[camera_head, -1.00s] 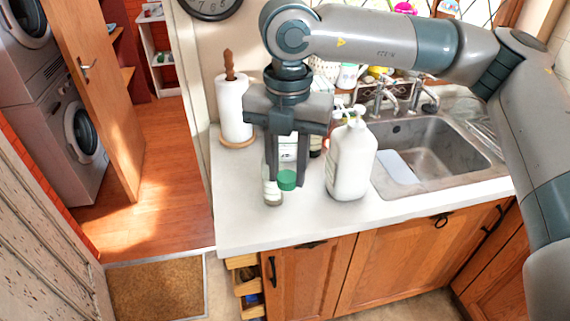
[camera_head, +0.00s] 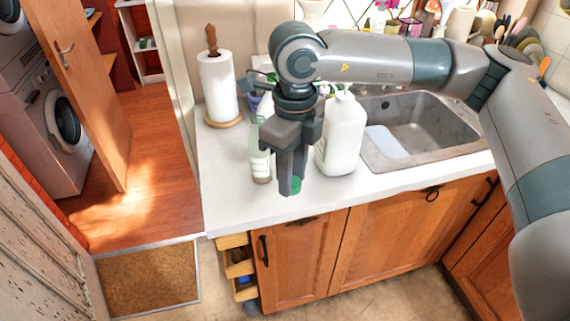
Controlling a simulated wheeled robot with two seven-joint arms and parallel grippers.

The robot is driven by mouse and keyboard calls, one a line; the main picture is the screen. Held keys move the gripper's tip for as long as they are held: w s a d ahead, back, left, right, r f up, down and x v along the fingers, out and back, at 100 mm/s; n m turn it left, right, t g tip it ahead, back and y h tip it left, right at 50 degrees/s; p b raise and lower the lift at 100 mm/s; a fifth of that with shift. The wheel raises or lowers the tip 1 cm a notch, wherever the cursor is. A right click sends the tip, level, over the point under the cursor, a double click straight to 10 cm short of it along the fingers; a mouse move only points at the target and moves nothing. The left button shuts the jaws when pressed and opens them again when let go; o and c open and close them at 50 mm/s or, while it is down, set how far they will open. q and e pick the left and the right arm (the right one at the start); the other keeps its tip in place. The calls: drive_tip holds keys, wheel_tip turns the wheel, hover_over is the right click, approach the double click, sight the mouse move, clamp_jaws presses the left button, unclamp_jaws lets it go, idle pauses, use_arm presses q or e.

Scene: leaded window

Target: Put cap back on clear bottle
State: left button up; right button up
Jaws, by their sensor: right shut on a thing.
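My right gripper (camera_head: 290,187) points down over the front part of the counter, seen nearly edge-on. It is shut on a green cap (camera_head: 297,185), partly hidden by the fingers. The clear bottle (camera_head: 260,160) stands upright on the counter just left of the gripper, and its upper part is partly covered by the gripper and arm. Whether the gripper touches the bottle cannot be told. My left gripper is not in view.
A large white jug (camera_head: 341,140) stands close to the right of the gripper. A paper towel roll (camera_head: 218,88) stands at the back left. The sink (camera_head: 420,125) is to the right. The counter (camera_head: 225,200) is clear at the front left.

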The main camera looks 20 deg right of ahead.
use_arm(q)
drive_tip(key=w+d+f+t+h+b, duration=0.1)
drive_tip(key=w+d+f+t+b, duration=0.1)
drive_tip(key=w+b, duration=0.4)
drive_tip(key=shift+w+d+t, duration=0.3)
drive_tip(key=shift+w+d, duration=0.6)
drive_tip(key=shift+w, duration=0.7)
use_arm(e)
drive_tip(key=s+d+f+n, duration=0.2)
drive_tip(key=f+n, duration=0.6)
drive_tip(key=n, duration=0.6)
drive_tip(key=s+d+f+n, duration=0.1)
drive_tip(key=d+f+n, duration=0.3)
drive_tip(key=f+n, duration=0.4)
drive_tip(key=shift+s+d+f+n, duration=0.25)
drive_tip(key=shift+s+n, duration=0.15)
drive_tip(key=shift+n, duration=2.6)
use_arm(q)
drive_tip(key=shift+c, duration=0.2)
